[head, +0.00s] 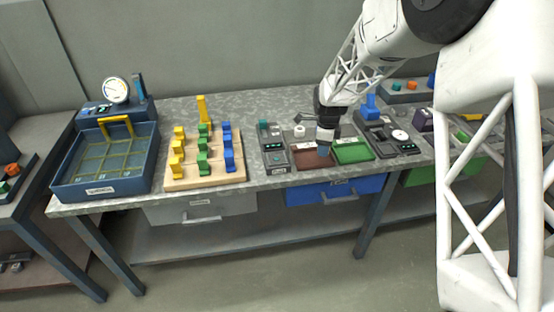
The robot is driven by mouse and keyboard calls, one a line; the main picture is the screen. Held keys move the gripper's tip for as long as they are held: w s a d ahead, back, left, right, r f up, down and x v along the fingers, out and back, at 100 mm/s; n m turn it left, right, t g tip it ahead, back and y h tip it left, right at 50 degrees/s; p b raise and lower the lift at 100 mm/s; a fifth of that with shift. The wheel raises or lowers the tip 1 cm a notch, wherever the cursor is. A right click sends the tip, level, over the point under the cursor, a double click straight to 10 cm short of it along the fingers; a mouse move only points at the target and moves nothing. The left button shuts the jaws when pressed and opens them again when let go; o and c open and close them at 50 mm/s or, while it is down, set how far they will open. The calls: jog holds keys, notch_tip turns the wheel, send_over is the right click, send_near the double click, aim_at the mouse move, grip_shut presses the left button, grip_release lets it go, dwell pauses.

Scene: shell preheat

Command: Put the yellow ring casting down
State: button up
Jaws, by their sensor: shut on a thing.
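My gripper (324,146) points down over the red-brown mat (307,157) on the bench, close to the green mat's left edge. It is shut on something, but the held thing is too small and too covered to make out. A small blue-grey patch shows at the fingertips. I cannot tell whether it touches the mat. No yellow ring casting can be clearly made out. A small white ring-shaped thing (299,131) stands behind the red-brown mat, left of my gripper.
A green mat (352,151) lies right of the gripper. A dark device (273,150) stands left. A wooden board (206,179) holds yellow, green and blue pieces. A blue basin (105,187) with a gauge is far left. More devices (400,137) stand right.

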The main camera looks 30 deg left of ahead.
jog(key=s+a+r, duration=0.1)
jog(key=s+a, duration=0.1)
jog(key=s, duration=1.7)
jog(key=shift+s+r+n, duration=0.2)
jog(key=shift+s+n, duration=0.1)
jog(key=shift+a, duration=0.15)
send_over(277, 159)
jog(key=shift+a+f, duration=0.1)
jog(key=shift+f, duration=0.65)
jog(key=shift+f, duration=1.75)
jog(key=shift+f, duration=0.4)
